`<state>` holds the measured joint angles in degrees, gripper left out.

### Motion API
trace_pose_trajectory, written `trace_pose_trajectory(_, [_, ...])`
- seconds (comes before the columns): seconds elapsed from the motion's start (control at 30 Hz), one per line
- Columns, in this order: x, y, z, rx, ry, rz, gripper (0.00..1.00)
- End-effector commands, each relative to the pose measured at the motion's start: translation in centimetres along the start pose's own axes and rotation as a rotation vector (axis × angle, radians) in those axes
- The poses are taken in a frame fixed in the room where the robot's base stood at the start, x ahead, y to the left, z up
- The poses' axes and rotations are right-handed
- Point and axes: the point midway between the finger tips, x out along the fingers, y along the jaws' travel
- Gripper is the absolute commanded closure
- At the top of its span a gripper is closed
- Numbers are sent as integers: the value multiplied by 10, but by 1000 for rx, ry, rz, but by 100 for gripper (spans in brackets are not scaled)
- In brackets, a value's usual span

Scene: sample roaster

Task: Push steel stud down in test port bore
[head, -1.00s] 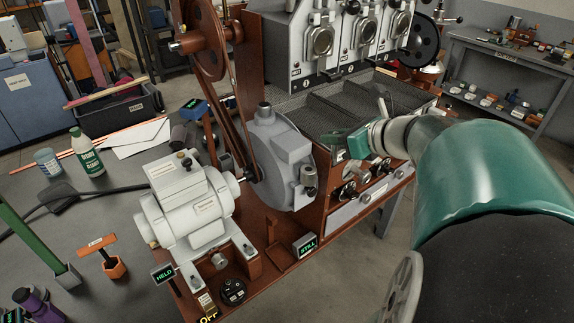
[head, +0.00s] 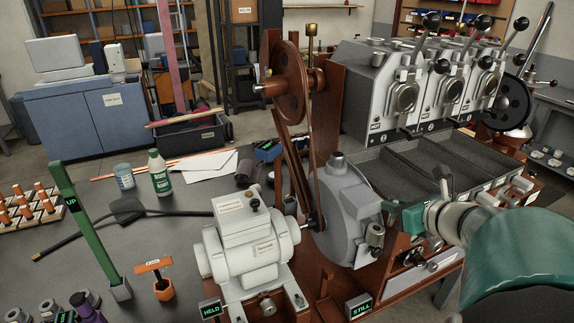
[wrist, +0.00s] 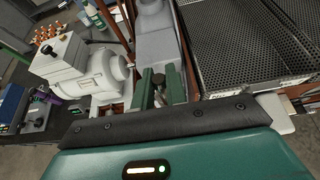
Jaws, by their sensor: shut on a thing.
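The grey cast housing (head: 345,210) stands at the middle of the head view, with a small upright metal port fitting (head: 375,237) on its right side. I take this fitting to be the test port; its bore cannot be seen. My gripper (head: 408,217) is green and sits just right of the housing. In the wrist view its two green fingers (wrist: 161,84) are close together, with the housing ahead of them. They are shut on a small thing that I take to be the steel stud. It is mostly hidden, and its depth in the bore cannot be told.
A pale motor (head: 245,245) stands left of the housing. A brown flywheel (head: 290,82) and belt rise behind it. The perforated cooling tray (head: 425,160) lies behind my gripper. Signs reading HELD (head: 210,311) and STILL (head: 360,306) stand in front.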

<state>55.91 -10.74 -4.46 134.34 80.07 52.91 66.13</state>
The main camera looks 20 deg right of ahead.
Motion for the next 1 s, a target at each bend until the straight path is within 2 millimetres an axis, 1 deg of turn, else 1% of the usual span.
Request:
trace_pose_trajectory(0.03, [11,2,-5,3,2,4,100])
trace_pose_trajectory(0.1, [22,4,-10,2,1,3,100])
trace_pose_trajectory(0.27, [36,5,-15,-1,0,2,100])
trace_pose_trajectory(0.37, [48,7,-21,2,2,3,100])
trace_pose_trajectory(0.4, [50,6,-29,4,2,1,100])
trace_pose_trajectory(0.53, [57,6,-43,2,0,0,100])
trace_pose_trajectory(0.93, [59,6,-48,0,0,1,100])
trace_pose_trajectory(0.97, [60,6,-48,0,0,1,84])
trace_pose_trajectory(1.0, [59,6,-48,-1,0,1,77])
